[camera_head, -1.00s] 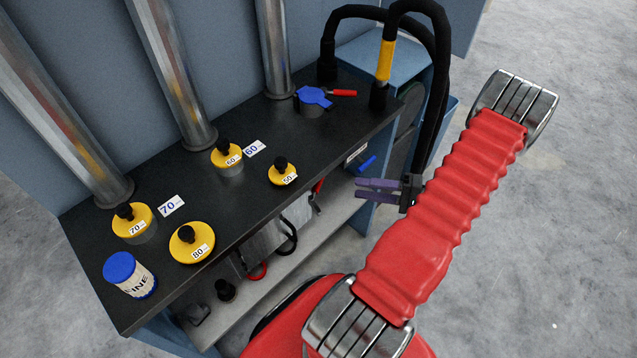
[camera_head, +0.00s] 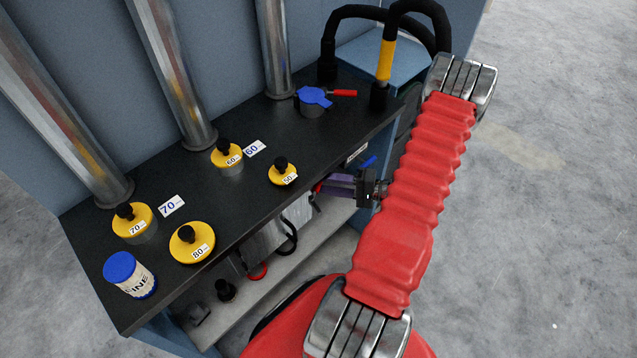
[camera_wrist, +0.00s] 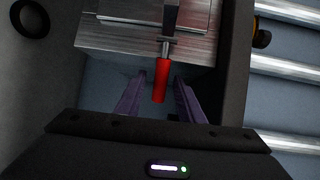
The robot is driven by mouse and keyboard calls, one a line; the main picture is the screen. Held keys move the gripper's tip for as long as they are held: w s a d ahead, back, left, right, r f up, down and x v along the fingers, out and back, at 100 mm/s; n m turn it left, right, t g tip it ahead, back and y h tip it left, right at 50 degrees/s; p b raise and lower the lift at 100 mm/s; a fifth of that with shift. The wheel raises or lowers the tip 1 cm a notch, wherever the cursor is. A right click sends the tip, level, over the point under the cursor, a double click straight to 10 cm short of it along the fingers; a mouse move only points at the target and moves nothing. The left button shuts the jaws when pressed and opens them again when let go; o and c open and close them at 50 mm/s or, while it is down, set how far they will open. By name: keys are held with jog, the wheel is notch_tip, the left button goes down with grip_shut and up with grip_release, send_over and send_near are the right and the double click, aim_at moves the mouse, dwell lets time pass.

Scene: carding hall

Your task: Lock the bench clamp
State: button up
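In the wrist view a red-handled lever (camera_wrist: 161,80) stands out from a dark metal arm on a grey metal block (camera_wrist: 146,42); I take it for the bench clamp. My gripper (camera_wrist: 156,84) is open, its two purple fingers on either side of the red handle in the picture, with a gap on both sides. Whether the handle lies at fingertip depth is unclear. In the head view my gripper (camera_head: 338,186) is at the bench's front edge, below the top. Only a bit of red (camera_head: 318,187) shows at its tips there, and the clamp is mostly hidden.
The dark bench top (camera_head: 240,205) overhangs a lower shelf (camera_head: 300,262). On top are several yellow-capped weights, a blue-lidded jar (camera_head: 130,275) and a blue fitting (camera_head: 313,97) with a red handle. Black hoses arch at the back right.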

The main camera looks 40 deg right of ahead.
jog(key=shift+x, duration=0.75)
jog(key=shift+c, duration=0.3)
grip_shut()
